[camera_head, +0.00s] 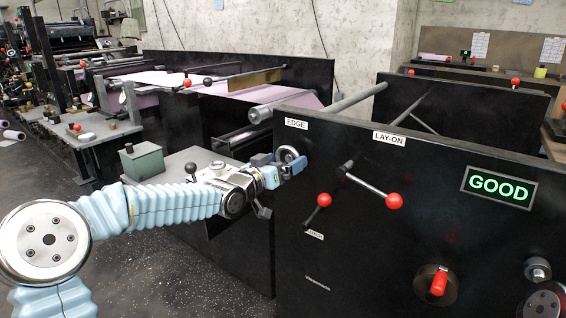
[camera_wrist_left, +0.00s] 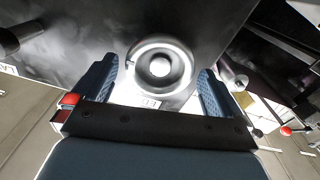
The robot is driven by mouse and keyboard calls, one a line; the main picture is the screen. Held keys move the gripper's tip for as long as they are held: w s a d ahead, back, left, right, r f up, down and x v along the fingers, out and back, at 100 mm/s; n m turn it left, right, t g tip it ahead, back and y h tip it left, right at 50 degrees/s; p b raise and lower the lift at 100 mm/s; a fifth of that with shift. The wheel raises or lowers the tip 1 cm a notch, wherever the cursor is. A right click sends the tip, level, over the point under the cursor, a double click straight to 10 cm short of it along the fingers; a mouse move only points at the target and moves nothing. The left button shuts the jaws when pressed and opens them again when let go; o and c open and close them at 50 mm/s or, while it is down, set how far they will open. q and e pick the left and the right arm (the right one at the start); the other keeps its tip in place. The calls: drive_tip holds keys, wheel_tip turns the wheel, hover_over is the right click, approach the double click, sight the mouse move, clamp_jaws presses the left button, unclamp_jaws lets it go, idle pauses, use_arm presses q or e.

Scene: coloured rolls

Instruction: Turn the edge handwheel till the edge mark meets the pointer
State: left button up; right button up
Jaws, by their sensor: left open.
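The edge handwheel (camera_head: 289,154) is a small pale round wheel on the black side panel, just below the EDGE label (camera_head: 296,124). In the left wrist view the handwheel (camera_wrist_left: 160,66) shows face-on as a pale ring with a bright round hub. My left gripper (camera_head: 280,168) is open at the wheel. In the left wrist view its two blue pads (camera_wrist_left: 162,86) stand on either side of the wheel, with a visible gap at each side. A small dark tick shows at the ring's left; I cannot tell whether it is the edge mark or pointer. My right gripper is out of view.
Right of the wheel are the LAY-ON label (camera_head: 389,139), a red-knobbed lever (camera_head: 394,201) and a shorter red-knobbed lever (camera_head: 324,200). A lit GOOD display (camera_head: 498,187) is at the right. A green box (camera_head: 142,161) sits on the grey bench left of the panel.

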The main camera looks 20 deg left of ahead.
use_arm(q)
drive_tip(key=shift+w+d, duration=0.1)
drive_tip(key=shift+w, duration=0.1)
drive_tip(key=shift+c, duration=0.3)
drive_tip(key=c, duration=0.8)
drive_tip(key=shift+f+m+b, duration=0.2)
drive_tip(key=shift+m+b, duration=0.8)
drive_tip(key=shift+b, duration=0.3)
drive_tip(key=m+b, duration=0.3)
drive_tip(key=shift+m, duration=0.3)
drive_tip(key=m+b, duration=0.1)
drive_tip(key=m, duration=0.1)
drive_tip(key=shift+m, duration=0.4)
drive_tip(key=m+b, duration=0.2)
drive_tip(key=m, duration=0.2)
drive_tip(key=shift+m+b, duration=0.95)
drive_tip(key=shift+m, duration=1.75)
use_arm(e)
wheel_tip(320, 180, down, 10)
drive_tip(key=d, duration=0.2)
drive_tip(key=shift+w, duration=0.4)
use_arm(q)
drive_tip(key=shift+d+r, duration=0.1)
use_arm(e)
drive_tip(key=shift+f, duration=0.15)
